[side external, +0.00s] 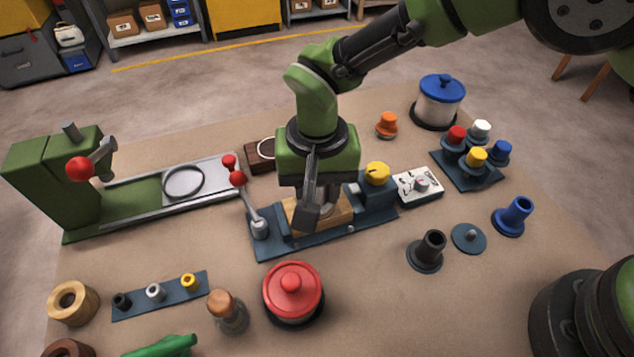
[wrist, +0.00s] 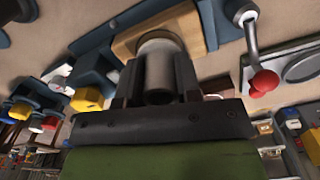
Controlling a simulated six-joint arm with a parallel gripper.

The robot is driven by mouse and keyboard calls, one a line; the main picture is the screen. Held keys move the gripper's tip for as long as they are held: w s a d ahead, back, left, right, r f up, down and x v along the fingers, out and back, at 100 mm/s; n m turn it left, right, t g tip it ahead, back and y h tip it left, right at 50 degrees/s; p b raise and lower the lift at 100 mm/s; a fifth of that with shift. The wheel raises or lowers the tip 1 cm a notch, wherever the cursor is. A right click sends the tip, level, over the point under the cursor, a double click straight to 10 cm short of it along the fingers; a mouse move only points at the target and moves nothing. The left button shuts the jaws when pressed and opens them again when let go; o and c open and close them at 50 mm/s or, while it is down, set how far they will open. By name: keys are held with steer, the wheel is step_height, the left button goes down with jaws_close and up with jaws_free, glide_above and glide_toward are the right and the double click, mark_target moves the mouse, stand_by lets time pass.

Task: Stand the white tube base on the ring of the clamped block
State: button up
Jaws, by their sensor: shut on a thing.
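My gripper (side external: 313,208) points down over the clamped wooden block (side external: 341,217) and is shut on the white tube base (wrist: 160,76). In the wrist view the tube base sits between the two fingers, its wide pale flange at the far end, over or against the block (wrist: 190,24). The block is held in the blue vise (side external: 277,243). The block's ring is hidden under the tube base and gripper, so I cannot tell whether the flange rests on it.
A red-knobbed lever (side external: 245,200) stands just left of the gripper, and a yellow knob (side external: 377,172) rises at right. A red lidded pot (side external: 292,291) stands in front. A black tube base (side external: 428,252) and a blue one (side external: 514,216) stand at right. Bare table lies at front right.

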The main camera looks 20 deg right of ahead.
steer(key=shift+f, duration=0.55)
steer(key=o, duration=0.6)
steer(key=shift+o, duration=0.2)
step_height(320, 180, up, 11)
stand_by(0.6)
steer(key=shift+r, duration=0.1)
